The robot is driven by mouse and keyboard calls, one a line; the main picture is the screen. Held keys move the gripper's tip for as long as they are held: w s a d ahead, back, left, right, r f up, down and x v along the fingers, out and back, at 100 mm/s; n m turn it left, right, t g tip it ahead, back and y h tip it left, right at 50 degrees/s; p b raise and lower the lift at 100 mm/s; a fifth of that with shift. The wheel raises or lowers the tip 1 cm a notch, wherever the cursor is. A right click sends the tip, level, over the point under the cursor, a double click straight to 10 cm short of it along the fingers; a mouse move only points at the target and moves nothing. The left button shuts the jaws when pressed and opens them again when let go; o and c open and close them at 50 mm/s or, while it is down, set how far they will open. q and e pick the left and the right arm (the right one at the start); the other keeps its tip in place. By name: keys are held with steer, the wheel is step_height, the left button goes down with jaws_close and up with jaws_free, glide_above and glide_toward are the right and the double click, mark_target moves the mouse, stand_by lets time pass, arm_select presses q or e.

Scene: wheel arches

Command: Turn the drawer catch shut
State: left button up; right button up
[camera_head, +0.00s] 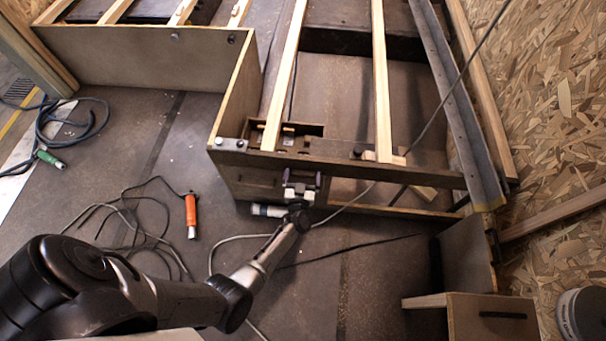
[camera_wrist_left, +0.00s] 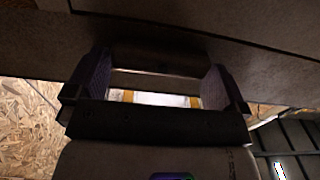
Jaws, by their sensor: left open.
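The low wooden bench frame has a drawer front (camera_head: 252,183) under its front rail, left of my left gripper. My left gripper (camera_head: 303,182) is at the front of this frame, just below the rail. In the left wrist view, the two purple-padded fingers of the gripper (camera_wrist_left: 158,82) stand wide apart. A dark bar-like piece (camera_wrist_left: 160,58) shows in the gap between them, close to the fingertips. I cannot tell whether it is the drawer catch or whether the fingers touch it. The catch is not clearly visible in the head view. My right gripper is not in view.
An orange-handled tool (camera_head: 191,212) and loose cables lie on the floor at left. A small open compartment (camera_head: 290,135) sits behind the front rail. A wooden box (camera_head: 490,318) stands at lower right. A chipboard wall (camera_head: 560,110) bounds the right side.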

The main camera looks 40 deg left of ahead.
arm_select(q)
steer(key=shift+s+d, duration=0.15)
steer(key=shift+s, duration=0.05)
steer(key=shift+c, duration=0.3)
steer(key=c, duration=0.5)
steer(key=shift+c, duration=0.2)
